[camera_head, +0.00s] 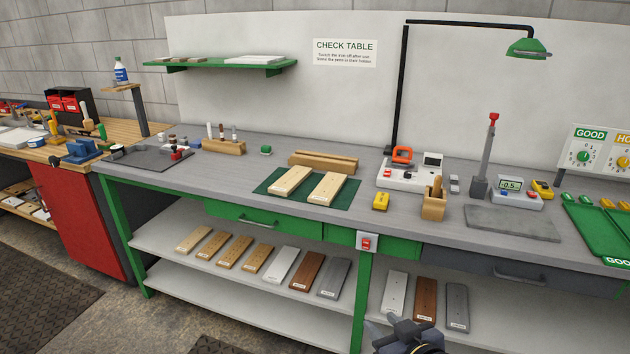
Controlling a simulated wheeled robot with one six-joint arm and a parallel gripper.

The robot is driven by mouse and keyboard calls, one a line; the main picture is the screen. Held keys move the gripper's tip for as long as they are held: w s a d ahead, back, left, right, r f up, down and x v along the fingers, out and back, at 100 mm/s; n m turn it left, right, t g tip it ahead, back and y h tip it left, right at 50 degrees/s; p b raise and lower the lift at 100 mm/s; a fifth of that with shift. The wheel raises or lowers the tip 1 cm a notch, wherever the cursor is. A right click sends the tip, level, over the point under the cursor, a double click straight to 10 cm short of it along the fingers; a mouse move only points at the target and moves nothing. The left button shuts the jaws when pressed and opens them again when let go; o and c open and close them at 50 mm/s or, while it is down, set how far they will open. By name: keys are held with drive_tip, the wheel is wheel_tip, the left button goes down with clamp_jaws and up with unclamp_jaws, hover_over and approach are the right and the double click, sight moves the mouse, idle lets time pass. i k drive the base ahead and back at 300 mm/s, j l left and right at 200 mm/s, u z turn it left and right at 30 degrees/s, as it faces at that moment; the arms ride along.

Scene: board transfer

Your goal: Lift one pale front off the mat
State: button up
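Two pale wooden fronts lie flat on the dark green mat (272,183) on the bench. The left front (291,181) and the right front (327,188) are side by side with a strip of mat between them. Each has a small white label at its near end. My gripper (408,330) shows only in part at the bottom edge, low in front of the bench and well apart from the mat.
A wooden rail (323,162) lies behind the mat. A lamp post (400,95) rises behind. Several boards lie on the lower shelf (190,265).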

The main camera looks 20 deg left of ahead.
sight(289, 181)
drive_tip(key=i+j+z, duration=0.1)
drive_tip(key=j+z, duration=0.7)
drive_tip(key=k+j+z, duration=0.1)
drive_tip(key=j+z, duration=0.3)
drive_tip(key=j, duration=0.15)
drive_tip(key=k+j, duration=0.1)
drive_tip(key=j, duration=0.35)
drive_tip(key=j+z, duration=0.1)
drive_tip(key=j, duration=0.3)
drive_tip(key=k+j, duration=0.15)
drive_tip(key=j, duration=0.3)
drive_tip(key=k+j, duration=0.1)
drive_tip(key=j, duration=0.35)
drive_tip(key=k+j+z, duration=0.1)
drive_tip(key=j, duration=0.3)
drive_tip(key=k+j, duration=0.1)
drive_tip(key=j, duration=0.35)
drive_tip(key=k+j, duration=0.1)
drive_tip(key=j, duration=0.3)
drive_tip(key=z, duration=0.05)
